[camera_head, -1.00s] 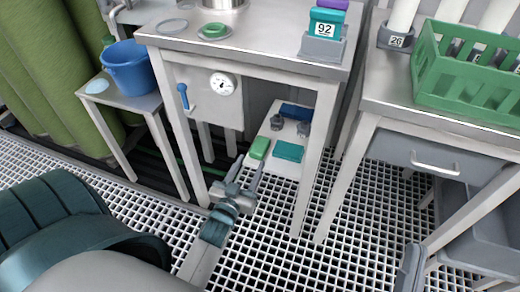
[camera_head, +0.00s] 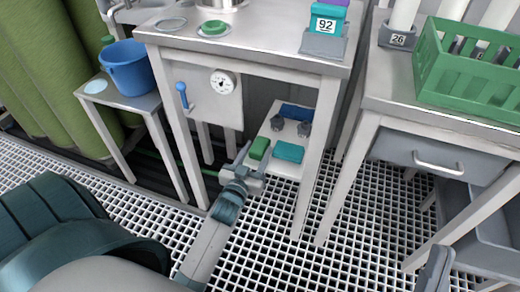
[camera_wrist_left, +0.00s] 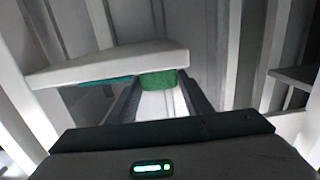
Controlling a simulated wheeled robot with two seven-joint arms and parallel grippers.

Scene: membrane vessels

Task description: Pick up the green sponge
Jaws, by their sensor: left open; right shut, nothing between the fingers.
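The green sponge (camera_head: 259,148) lies on the low white shelf (camera_head: 283,169) under the table, at its left front edge. My left gripper (camera_head: 254,160) is open, with its fingers pointing at the sponge just in front of that edge. In the left wrist view the sponge (camera_wrist_left: 159,79) shows between the two open finger tips (camera_wrist_left: 160,92). I cannot tell whether they touch it. My right gripper (camera_head: 437,268) is partly in view at the bottom right, shut and empty, away from the sponge.
A teal block (camera_head: 288,152) lies right of the sponge, with a blue tray (camera_head: 296,112) and dark knobs (camera_head: 304,129) behind. Table legs (camera_head: 318,160) stand on both sides. A valve panel (camera_head: 208,95) hangs at the upper left. The grating floor in front is clear.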

